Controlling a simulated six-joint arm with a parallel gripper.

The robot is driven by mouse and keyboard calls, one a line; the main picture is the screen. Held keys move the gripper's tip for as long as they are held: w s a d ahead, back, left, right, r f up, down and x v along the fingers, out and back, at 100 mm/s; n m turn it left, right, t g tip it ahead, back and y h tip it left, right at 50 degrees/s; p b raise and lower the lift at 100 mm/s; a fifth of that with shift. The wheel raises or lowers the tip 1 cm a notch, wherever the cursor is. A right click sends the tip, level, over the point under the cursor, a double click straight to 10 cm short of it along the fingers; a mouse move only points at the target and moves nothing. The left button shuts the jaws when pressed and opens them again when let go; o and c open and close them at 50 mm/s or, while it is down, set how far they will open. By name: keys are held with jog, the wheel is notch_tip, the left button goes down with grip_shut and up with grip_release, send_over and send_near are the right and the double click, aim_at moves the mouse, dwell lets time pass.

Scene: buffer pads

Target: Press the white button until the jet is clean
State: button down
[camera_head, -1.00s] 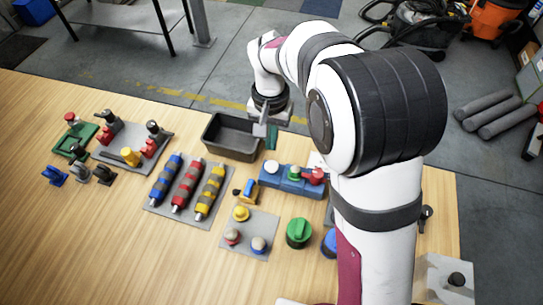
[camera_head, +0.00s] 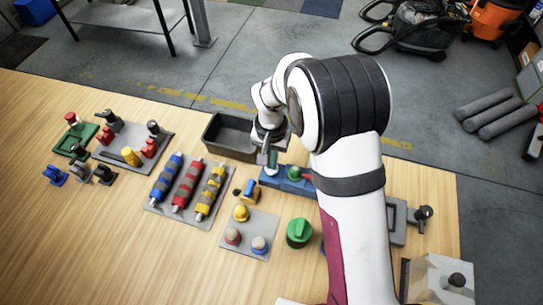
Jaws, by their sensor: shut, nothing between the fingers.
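The blue box (camera_head: 290,184) lies near the table's far edge and carries a row of buttons. The white button (camera_head: 270,171) is at its left end, and only its lower part shows. My gripper (camera_head: 271,161) is shut and empty, pointing down over the white button. I cannot tell whether the fingertips touch it. A green button (camera_head: 294,173) sits beside it to the right. The right part of the box is hidden behind my arm. I cannot make out a jet.
A dark empty tray (camera_head: 229,137) stands just left of my gripper. Blue, red and yellow striped cylinders (camera_head: 187,190) lie on a grey plate to the left. A green knob (camera_head: 299,233) and a button plate (camera_head: 246,240) are nearer.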

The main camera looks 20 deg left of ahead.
jog(key=shift+f, duration=0.2)
notch_tip(320, 180, up, 14)
dwell(0.5)
jog(key=shift+w+r, duration=0.1)
dwell(0.5)
jog(key=f, duration=1.2)
jog(key=shift+d+f, duration=0.2)
